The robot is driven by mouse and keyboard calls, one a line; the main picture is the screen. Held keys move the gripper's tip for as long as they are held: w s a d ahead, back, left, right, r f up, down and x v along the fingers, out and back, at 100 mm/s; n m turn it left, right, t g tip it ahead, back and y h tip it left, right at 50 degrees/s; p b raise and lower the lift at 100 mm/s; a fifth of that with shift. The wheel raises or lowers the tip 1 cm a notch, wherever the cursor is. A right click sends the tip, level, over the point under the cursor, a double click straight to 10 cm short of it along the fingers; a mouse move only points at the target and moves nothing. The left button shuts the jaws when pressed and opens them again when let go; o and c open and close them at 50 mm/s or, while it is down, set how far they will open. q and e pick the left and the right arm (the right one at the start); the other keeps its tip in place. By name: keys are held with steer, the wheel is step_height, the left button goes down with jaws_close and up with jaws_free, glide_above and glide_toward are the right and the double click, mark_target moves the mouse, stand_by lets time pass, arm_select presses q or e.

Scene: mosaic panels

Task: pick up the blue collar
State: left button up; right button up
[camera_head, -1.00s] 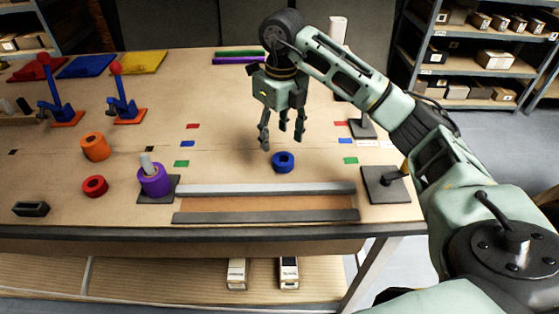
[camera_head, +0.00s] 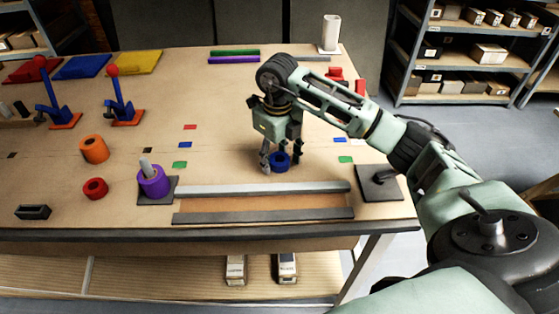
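A gap shows between the fingers, and I cannot tell whether any finger touches the collar. The gripper's body hides the area just behind the collar. My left gripper is not in view.
A purple collar (camera_head: 153,184) sits on a post at the left, with an orange collar (camera_head: 94,149) and a red collar (camera_head: 95,188) beyond it. A grey rail (camera_head: 264,189) lies in front. A dark base with a peg (camera_head: 379,184) stands at right.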

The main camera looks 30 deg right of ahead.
jaws_close()
steer(key=shift+r, duration=0.1)
stand_by(0.4)
steer(key=shift+w+r+b, duration=0.1)
steer(key=shift+r+b, duration=0.2)
steer(key=shift+r, duration=0.15)
step_height(320, 180, up, 3)
steer(key=shift+f+b, duration=0.1)
steer(key=shift+b, duration=0.5)
steer(key=s+r+b, duration=0.1)
steer(key=s+r, duration=0.6)
steer(key=s, duration=0.4)
step_height(320, 180, up, 7)
steer(key=p, duration=0.6)
steer(key=shift+s+d, duration=0.2)
steer(key=shift+s, duration=0.2)
steer(key=shift+r, duration=0.1)
